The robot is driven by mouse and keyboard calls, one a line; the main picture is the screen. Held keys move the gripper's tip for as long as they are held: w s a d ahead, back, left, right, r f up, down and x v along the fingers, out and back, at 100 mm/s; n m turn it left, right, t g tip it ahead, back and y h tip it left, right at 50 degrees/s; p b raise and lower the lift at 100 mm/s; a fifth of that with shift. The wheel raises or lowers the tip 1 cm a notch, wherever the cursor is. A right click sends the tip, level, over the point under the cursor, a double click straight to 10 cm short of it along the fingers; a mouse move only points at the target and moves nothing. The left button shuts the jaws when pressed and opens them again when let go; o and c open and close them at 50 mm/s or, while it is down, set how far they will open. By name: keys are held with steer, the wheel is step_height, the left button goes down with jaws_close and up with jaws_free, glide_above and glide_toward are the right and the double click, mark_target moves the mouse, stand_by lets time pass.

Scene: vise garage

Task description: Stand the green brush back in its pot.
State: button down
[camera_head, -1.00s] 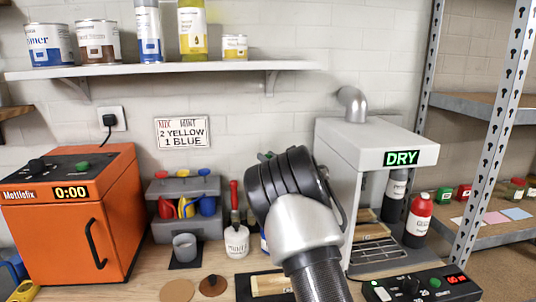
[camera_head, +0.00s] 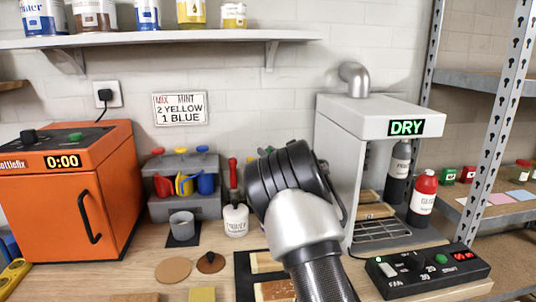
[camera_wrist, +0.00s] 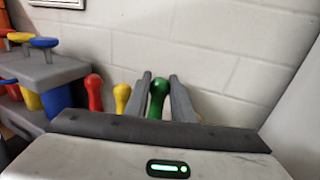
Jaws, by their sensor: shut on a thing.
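In the wrist view my gripper (camera_wrist: 161,98) has its two fingers on either side of the green brush (camera_wrist: 158,97), shut on its rounded handle. The brush's lower part is hidden behind my gripper body. A red handle (camera_wrist: 94,92) and a yellow handle (camera_wrist: 121,97) stand just left of it. A white labelled pot (camera_head: 236,220) with a red-handled brush (camera_head: 233,173) stands left of my arm. I cannot make out the green brush's pot in either view.
An orange oven (camera_head: 60,215) stands at the left, beside a grey rack (camera_head: 185,207) with coloured levers. A grey cup (camera_head: 181,224) stands before the rack. The drying cabinet (camera_head: 335,180) is close right of my arm. A control box (camera_head: 425,272) lies in front.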

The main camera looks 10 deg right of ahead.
steer(key=c, duration=1.4)
jaws_free()
steer(key=shift+c, duration=0.2)
steer(key=v, duration=1.7)
steer(key=shift+s, duration=0.2)
